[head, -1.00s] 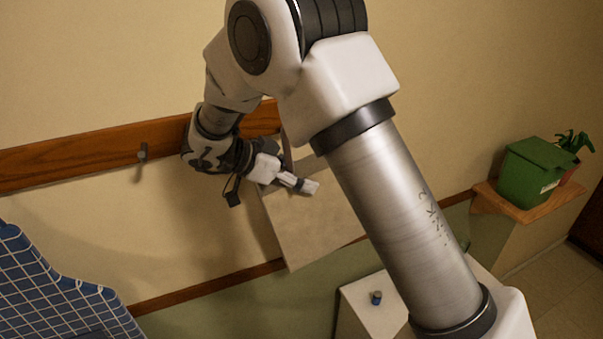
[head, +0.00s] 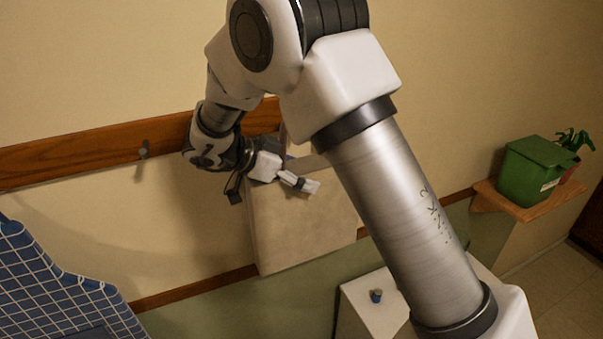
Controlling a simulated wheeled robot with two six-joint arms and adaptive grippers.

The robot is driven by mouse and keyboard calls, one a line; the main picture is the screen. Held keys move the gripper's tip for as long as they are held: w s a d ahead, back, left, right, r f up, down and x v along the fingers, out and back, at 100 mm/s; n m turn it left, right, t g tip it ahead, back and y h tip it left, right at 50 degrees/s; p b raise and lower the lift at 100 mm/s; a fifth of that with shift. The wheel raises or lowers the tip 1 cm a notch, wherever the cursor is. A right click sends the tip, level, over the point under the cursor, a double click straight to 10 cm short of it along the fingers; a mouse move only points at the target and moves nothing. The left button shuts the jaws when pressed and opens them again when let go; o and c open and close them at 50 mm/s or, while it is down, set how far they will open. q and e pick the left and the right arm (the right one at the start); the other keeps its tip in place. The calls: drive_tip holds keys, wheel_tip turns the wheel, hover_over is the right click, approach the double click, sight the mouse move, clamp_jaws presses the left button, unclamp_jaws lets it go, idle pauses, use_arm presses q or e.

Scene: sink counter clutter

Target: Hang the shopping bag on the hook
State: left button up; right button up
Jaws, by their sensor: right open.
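The shopping bag (head: 300,225) is a pale, boxy bag hanging against the wall below the wooden rail (head: 85,156). Its upper part and handle are mostly hidden behind my right arm and gripper. My right gripper (head: 306,185) is open in front of the bag's upper part; I cannot tell whether it touches the bag. A grey hook (head: 143,149) shows on the rail to the left, with nothing on it. Whatever holds the bag up is hidden behind my arm. My left gripper is not in view.
A blue checked cloth (head: 55,285) is at the lower left. A white surface with a small blue-grey object (head: 376,295) is below the bag. A green box (head: 535,170) and a potted plant (head: 572,150) stand on a wooden shelf (head: 530,208) at the right.

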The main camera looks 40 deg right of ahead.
drive_tip(key=v, duration=0.8)
drive_tip(key=shift+s+f, duration=0.1)
drive_tip(key=shift+d, duration=0.15)
